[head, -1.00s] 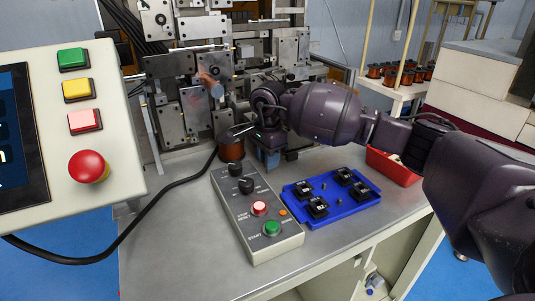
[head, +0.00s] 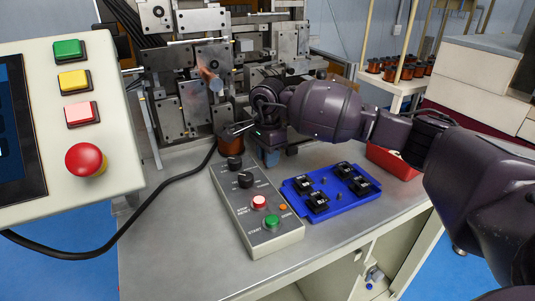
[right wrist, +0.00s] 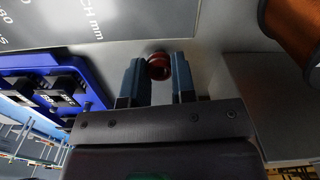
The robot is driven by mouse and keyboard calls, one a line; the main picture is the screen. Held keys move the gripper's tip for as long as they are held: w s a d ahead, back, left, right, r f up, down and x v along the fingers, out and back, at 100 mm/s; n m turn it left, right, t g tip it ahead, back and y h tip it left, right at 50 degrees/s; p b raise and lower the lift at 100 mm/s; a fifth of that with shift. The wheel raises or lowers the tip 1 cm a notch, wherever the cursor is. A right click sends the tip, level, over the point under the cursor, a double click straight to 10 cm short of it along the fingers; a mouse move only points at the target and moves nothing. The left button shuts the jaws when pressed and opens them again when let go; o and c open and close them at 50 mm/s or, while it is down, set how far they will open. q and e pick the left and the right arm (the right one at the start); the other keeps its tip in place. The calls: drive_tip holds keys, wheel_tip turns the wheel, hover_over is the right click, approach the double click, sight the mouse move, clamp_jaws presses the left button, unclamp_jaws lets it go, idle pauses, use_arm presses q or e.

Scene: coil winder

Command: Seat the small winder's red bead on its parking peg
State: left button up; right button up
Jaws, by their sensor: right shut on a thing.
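The red bead (right wrist: 159,66) is small and round, and sits between the fingertips of my right gripper (right wrist: 158,78) in the right wrist view. The gripper is shut on it. In the head view my right gripper (head: 268,157) points down to the table, behind the grey control box and right of the copper spool (head: 231,145). The bead is hidden there. The winder (head: 195,85), with metal plates, stands at the back left. I cannot make out the parking peg. My left gripper is not in view.
The control box (head: 255,208) has knobs and buttons. A blue tray (head: 290,190) with black parts lies to its right; a red bin (head: 385,158) stands beyond. A panel with a red stop button (head: 86,159) fills the left. The front of the table (head: 170,230) is clear.

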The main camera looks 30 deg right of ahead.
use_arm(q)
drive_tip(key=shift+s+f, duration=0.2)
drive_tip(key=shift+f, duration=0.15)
use_arm(e)
drive_tip(key=shift+f, duration=0.55)
drive_tip(key=o, duration=1)
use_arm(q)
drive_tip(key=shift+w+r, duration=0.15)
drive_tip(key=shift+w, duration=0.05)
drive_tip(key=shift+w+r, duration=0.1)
use_arm(e)
wheel_tip(320, 180, up, 5)
drive_tip(key=shift+f, duration=0.1)
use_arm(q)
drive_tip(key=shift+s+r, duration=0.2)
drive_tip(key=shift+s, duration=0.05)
use_arm(e)
wheel_tip(320, 180, up, 6)
drive_tip(key=shift+r, duration=0.1)
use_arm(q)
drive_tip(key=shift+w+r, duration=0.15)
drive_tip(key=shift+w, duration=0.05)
